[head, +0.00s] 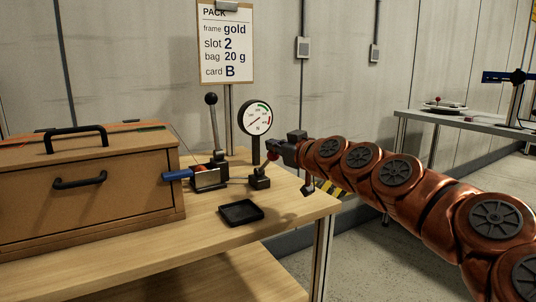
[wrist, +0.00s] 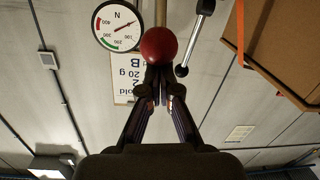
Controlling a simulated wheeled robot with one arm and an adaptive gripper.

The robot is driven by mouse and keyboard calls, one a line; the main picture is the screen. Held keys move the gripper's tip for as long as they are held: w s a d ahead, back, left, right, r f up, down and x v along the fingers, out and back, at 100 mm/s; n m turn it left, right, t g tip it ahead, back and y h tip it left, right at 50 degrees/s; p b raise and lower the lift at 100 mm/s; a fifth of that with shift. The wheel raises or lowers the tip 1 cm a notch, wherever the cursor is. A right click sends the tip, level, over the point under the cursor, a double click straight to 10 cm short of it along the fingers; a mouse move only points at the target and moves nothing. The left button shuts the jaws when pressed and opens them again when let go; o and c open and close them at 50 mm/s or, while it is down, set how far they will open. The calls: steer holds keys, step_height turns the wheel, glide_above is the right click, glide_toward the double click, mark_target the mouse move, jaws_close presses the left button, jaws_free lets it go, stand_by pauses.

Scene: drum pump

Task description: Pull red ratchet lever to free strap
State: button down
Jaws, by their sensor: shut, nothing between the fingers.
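A red ball knob (wrist: 158,45) sits just beyond my fingertips in the wrist view. In the head view the red knob (head: 271,155) is at the tip of my gripper (head: 279,148), above a small black base (head: 259,179) on the bench. My gripper (wrist: 160,90) is shut and empty; I cannot tell whether it touches the knob. The knob's stem is mostly hidden. A brown box (head: 90,185) with black handles stands at the left, with orange and green bands (head: 120,130) across its top. Any strap connection to the knob is not clear.
A black lever mechanism (head: 210,178) with an upright black-knobbed lever and a blue handle (head: 177,175) stands beside the box. A round gauge (head: 255,117) stands behind my gripper. A shallow black tray (head: 241,212) lies in front. The bench's front right (head: 300,210) is clear.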

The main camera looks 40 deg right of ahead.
steer(key=shift+s+f+b, duration=0.35)
steer(key=shift+f+b, duration=0.05)
steer(key=shift+b, duration=0.35)
steer(key=shift+a+f, duration=0.2)
steer(key=shift+f, duration=0.05)
step_height(320, 180, up, 11)
stand_by(0.6)
steer(key=shift+s+d, duration=0.1)
steer(key=shift+d, duration=0.05)
stand_by(0.3)
